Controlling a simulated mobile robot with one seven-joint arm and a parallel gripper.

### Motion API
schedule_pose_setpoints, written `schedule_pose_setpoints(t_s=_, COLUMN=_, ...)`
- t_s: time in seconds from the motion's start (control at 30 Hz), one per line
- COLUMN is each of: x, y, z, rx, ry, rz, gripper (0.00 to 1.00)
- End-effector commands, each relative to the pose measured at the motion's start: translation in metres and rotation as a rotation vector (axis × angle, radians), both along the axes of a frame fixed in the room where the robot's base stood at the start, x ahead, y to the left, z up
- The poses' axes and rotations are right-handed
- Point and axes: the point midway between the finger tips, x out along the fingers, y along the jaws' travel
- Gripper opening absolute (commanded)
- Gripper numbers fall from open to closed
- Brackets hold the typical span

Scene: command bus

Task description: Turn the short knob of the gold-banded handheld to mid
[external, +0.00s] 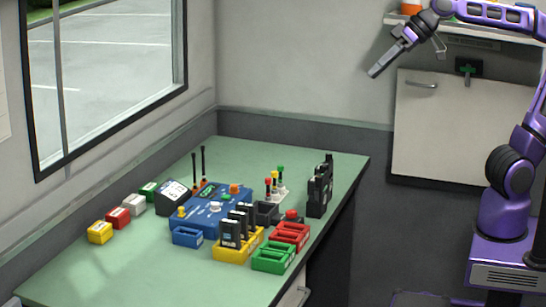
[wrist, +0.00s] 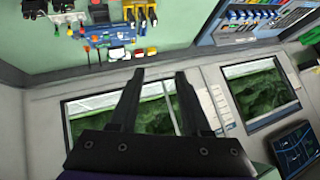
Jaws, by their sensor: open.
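Several small black handhelds (external: 230,232) stand upright in a yellow holder (external: 227,256) on the green table. More black upright units (external: 318,192) stand at the table's right edge. At this size I cannot tell which handheld has a gold band, and no short knob or its setting can be made out. My gripper (external: 376,71) is open and empty, high in the air to the right of and well above the table. Its two spread fingers also show in the wrist view (wrist: 158,74), pointing toward the windowed wall, with the table items small and far off.
A blue console (external: 223,207) with knobs and two antennas stands mid-table. Red (external: 288,236) and green (external: 272,256) trays sit in front at right. Coloured boxes (external: 118,218) line the left. A shelf (external: 480,32) and white cabinet (external: 440,130) are near my arm. The table's front left is clear.

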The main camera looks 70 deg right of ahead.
Motion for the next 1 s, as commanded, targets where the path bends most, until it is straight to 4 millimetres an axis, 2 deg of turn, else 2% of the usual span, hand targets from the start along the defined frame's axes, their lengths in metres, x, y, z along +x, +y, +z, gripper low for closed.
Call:
schedule_pose_setpoints(t_s=0.03, x=0.021, y=0.005, z=-0.002, rx=0.041, ry=0.018, rz=-0.025, gripper=0.48)
schedule_pose_setpoints(t_s=0.1, x=0.047, y=0.006, z=0.0, rx=0.098, ry=0.032, rz=-0.078, gripper=0.48)
schedule_pose_setpoints(t_s=0.4, x=0.148, y=0.03, z=0.014, rx=0.276, ry=0.038, rz=-0.303, gripper=0.48)
schedule_pose_setpoints(t_s=0.6, x=0.182, y=0.048, z=0.031, rx=0.336, ry=-0.001, rz=-0.389, gripper=0.48)
schedule_pose_setpoints(t_s=1.0, x=0.21, y=0.08, z=0.065, rx=0.412, ry=-0.08, rz=-0.463, gripper=0.48)
